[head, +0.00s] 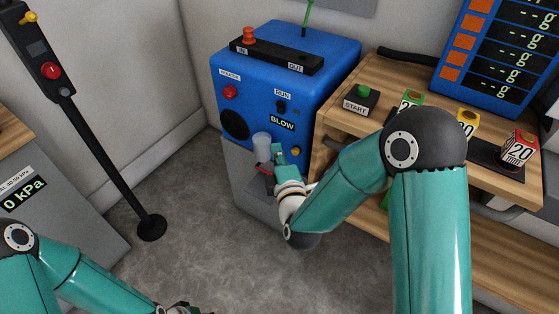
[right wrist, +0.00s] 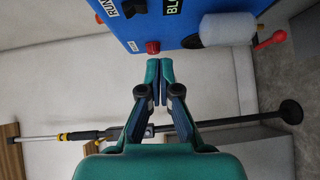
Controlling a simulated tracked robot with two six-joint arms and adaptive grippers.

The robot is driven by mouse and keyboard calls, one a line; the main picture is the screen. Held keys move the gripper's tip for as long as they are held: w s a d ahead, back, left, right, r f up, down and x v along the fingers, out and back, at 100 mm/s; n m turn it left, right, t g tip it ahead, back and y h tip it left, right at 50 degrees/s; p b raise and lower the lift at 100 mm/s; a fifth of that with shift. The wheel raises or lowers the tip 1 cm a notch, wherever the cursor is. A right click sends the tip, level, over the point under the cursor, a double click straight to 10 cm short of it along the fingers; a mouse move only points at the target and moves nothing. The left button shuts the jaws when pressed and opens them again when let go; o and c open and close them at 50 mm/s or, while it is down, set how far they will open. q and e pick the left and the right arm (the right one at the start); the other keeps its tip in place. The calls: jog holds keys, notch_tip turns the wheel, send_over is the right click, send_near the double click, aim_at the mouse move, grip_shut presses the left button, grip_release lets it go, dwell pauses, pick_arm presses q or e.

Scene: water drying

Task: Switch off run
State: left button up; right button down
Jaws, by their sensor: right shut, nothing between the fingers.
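The blue blower box (head: 285,75) stands on a grey base at the back. Its front has a RUN label (head: 283,95) with a small black switch (head: 281,106) below it; I cannot tell the switch's position. The BLOW label (head: 283,124) sits lower. My right gripper (head: 278,152) is at the lower front of the box, below the switch, shut and empty. In the right wrist view its closed fingers (right wrist: 159,72) are apart from the blue face, near a red knob (right wrist: 153,47). My left gripper (head: 180,308) only partly shows at the bottom edge.
A red knob (head: 230,92) and a clear cylinder (head: 262,146) are on the box front. A wooden bench (head: 345,125) with a green START button (head: 364,90) stands at the right. A black post (head: 110,165) stands at the left. Grey floor is open between.

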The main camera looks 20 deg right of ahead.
jog(key=shift+s+f, duration=0.1)
jog(key=shift+s, duration=1.05)
